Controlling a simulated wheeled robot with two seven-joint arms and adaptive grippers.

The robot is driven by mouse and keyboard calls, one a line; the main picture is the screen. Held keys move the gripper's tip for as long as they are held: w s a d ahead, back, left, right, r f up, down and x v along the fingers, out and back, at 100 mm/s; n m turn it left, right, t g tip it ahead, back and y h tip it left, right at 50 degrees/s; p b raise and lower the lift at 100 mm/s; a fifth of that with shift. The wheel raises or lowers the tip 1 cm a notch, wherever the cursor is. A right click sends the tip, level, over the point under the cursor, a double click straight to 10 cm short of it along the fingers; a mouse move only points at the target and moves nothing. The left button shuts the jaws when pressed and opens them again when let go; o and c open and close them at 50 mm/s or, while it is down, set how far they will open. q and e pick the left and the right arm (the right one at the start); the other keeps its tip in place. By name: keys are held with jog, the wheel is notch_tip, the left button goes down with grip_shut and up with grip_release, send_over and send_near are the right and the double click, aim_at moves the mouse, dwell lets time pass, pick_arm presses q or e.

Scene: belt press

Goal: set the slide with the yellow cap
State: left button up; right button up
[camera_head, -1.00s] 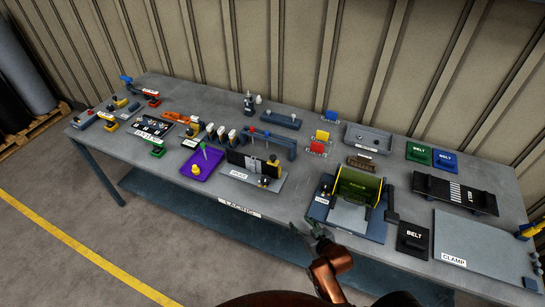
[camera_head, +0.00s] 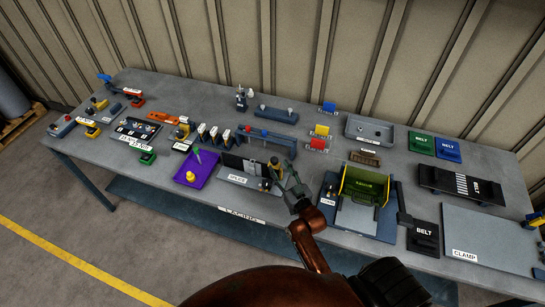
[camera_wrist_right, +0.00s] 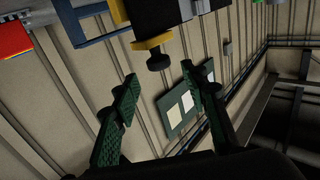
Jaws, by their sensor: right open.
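A dark slide (camera_wrist_right: 160,18) has a yellow cap (camera_head: 275,161) at its end, on the SPLICE fixture (camera_head: 237,180) at the middle front of the table. In the right wrist view the yellow cap (camera_wrist_right: 153,42) carries a black knob (camera_wrist_right: 158,61). My right gripper (camera_head: 287,172) is just to the right of the cap in the head view. Its green-black fingers (camera_wrist_right: 160,76) are open and empty, the knob sitting just beyond the gap between the tips. Contact is not visible. My left gripper is not in view.
A purple tray (camera_head: 207,167) stands left of the fixture. A yellow-green press (camera_head: 368,187) stands to the right, with a black belt pad (camera_head: 423,237) beyond it. A blue-grey rack (camera_head: 270,141) with red and blue knobs lies behind the fixture.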

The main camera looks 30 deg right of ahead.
aim_at(276, 162)
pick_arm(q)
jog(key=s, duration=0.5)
pick_arm(e)
jog(key=w, duration=0.5)
jog(key=shift+d+f, duration=0.15)
jog(key=shift+w+d, duration=0.1)
jog(key=shift+w, duration=0.35)
jog(key=c, duration=1.1)
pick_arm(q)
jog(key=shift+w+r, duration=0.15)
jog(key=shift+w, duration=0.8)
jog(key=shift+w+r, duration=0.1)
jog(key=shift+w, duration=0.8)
pick_arm(e)
grip_shut()
